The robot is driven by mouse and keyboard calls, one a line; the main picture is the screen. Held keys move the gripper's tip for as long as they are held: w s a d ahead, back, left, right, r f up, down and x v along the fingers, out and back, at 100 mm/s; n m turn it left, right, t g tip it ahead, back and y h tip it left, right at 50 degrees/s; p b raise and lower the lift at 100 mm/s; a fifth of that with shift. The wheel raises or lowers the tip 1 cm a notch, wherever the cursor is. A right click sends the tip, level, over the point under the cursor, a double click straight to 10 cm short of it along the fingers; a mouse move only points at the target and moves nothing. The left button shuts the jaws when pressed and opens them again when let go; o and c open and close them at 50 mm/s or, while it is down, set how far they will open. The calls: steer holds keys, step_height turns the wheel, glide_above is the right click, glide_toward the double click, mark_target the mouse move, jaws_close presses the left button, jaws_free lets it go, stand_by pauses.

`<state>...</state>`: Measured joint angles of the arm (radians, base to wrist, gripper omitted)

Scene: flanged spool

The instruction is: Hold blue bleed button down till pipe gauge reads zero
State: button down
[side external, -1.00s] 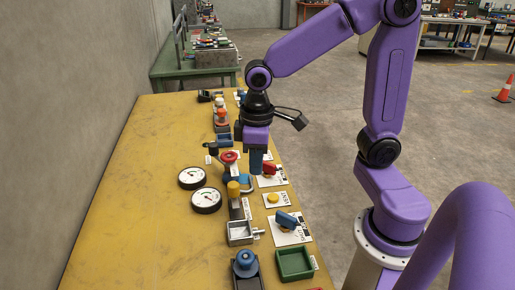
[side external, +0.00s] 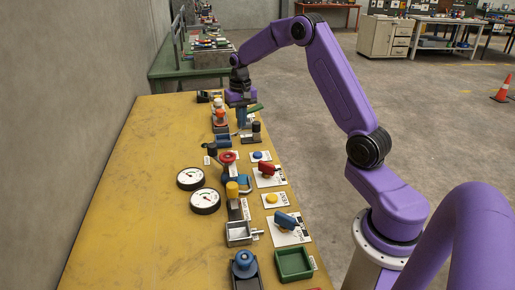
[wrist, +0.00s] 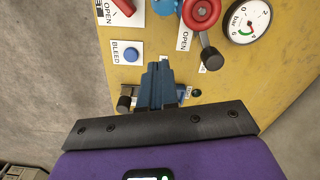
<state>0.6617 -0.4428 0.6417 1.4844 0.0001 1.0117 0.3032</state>
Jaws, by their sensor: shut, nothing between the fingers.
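The blue bleed button (side external: 260,156) sits on a white plate at the right edge of the yellow bench. In the wrist view the blue button (wrist: 131,54) has a BLEED label beside it. My gripper (side external: 241,122) is shut and empty, at the bench's far end, apart from the button. In the wrist view its blue fingertips (wrist: 158,70) are closed together below and right of the button. Two white dial gauges (side external: 190,179) (side external: 205,201) lie left of the valves; a bar gauge (wrist: 248,20) shows at upper right of the wrist view. Its exact reading is unclear.
A red lever (side external: 267,169), a yellow button (side external: 272,198), a blue lever (side external: 287,219) and a green tray (side external: 294,263) line the near right edge. The bench's left side is clear.

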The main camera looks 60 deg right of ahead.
mark_target(257, 154)
steer(key=d+f+m, duration=0.3)
steer(key=d, duration=0.6)
steer(key=shift+d, duration=0.4)
step_height(257, 154, down, 14)
steer(key=shift+w, duration=0.1)
